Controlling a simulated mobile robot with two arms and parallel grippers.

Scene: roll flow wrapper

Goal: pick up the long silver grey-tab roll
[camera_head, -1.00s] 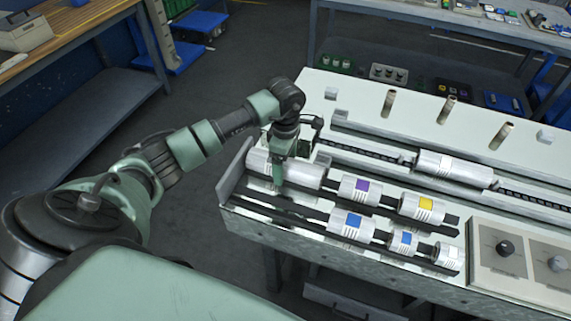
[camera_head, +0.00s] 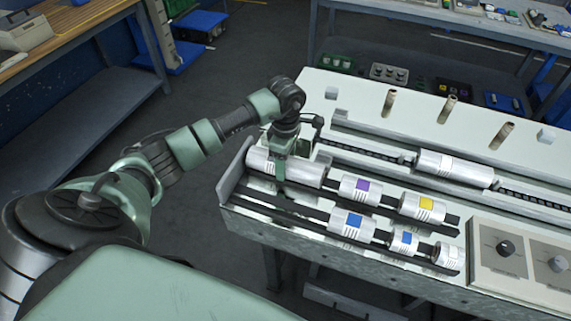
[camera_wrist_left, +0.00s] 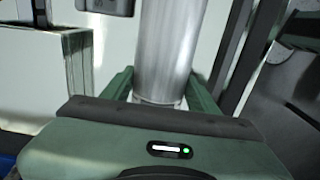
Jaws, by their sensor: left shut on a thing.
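The long silver roll (camera_head: 307,174) lies at the left end of the rear rail of the machine's front rack. My left gripper (camera_head: 280,172) points down over it, with its fingers on either side of the roll. In the left wrist view the silver roll (camera_wrist_left: 168,50) runs away between the two green fingers of my left gripper (camera_wrist_left: 160,92), which is shut on it. The roll appears still at rack height. Its tab colour is hidden or too small to tell. My right gripper is not in view.
Beside it on the rack are a purple-tab roll (camera_head: 360,190) and a yellow-tab roll (camera_head: 422,207). The front rail carries a blue-tab roll (camera_head: 352,224) and smaller rolls. Another silver roll (camera_head: 455,168) sits behind. An upright end plate (camera_head: 236,172) stands close left.

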